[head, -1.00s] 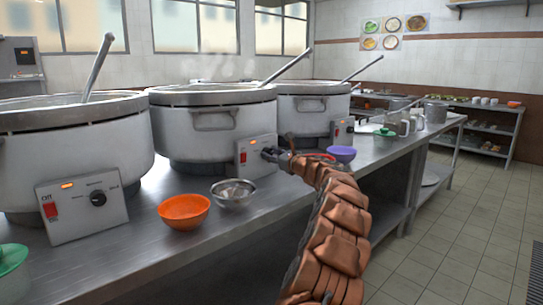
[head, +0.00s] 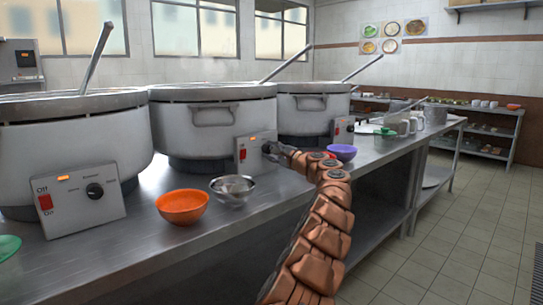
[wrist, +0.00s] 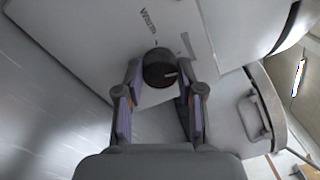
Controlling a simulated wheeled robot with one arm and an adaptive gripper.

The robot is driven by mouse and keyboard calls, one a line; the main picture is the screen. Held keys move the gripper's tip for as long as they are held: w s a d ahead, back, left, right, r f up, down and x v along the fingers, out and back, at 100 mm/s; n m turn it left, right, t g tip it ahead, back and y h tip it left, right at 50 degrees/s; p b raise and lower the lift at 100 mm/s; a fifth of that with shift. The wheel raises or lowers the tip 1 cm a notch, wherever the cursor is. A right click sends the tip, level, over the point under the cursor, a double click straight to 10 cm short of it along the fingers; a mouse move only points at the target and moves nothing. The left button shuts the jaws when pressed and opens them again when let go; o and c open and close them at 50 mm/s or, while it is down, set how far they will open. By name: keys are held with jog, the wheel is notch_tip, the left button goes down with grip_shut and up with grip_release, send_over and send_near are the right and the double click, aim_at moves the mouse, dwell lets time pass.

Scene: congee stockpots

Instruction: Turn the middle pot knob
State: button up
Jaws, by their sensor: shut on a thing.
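The middle pot (head: 205,118) is a large grey stockpot with a ladle leaning out of it. Its control box (head: 256,152) has a lit orange lamp and a red switch. In the wrist view the black round knob (wrist: 159,68) with a pale mark sits on the light panel (wrist: 110,42), between the fingertips. My gripper (wrist: 160,80) is shut on the knob, one finger at each side. In the head view my gripper (head: 272,149) reaches the right part of the box, and the knob is mostly hidden there.
The left pot (head: 70,140) and its control box (head: 80,199) stand nearer, the right pot (head: 308,112) farther back. An orange bowl (head: 182,207), a metal bowl (head: 232,191) and a purple bowl (head: 342,152) sit on the steel counter (head: 150,255). The floor at right is clear.

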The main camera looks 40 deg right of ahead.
jog(key=shift+f+n+b, duration=0.1)
jog(key=shift+n+b, duration=0.35)
jog(key=shift+n, duration=1.15)
jog(key=o, duration=1.1)
jog(key=shift+o, duration=0.2)
jog(key=shift+s, duration=0.1)
